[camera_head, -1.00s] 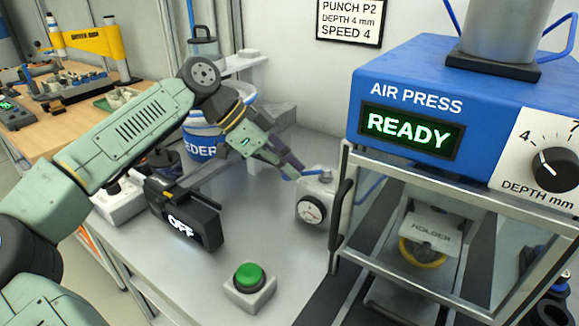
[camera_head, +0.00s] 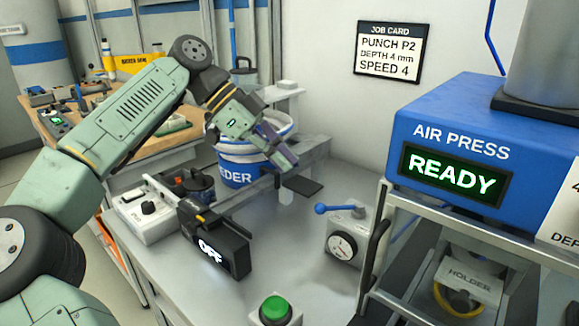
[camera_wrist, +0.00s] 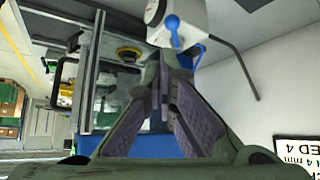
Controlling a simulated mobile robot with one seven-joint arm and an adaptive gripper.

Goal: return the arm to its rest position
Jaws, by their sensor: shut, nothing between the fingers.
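My gripper (camera_head: 284,155) is in the upper middle of the head view, on the end of my green arm, in front of the blue and white feeder bucket (camera_head: 238,177). Its fingers are together and empty, pointing down and right. In the wrist view the purple-padded fingers of my gripper (camera_wrist: 174,75) meet near the middle with nothing between them. The gripper is above the bench, apart from the valve box with a blue lever and gauge (camera_head: 347,237) to its right.
The blue air press (camera_head: 480,120) reads READY and stands at the right with a framed guard. A green button (camera_head: 275,309) is at the front. A black display (camera_head: 215,248) reads OFF beside a white control box (camera_head: 145,215). A wooden bench (camera_head: 150,152) stands behind left.

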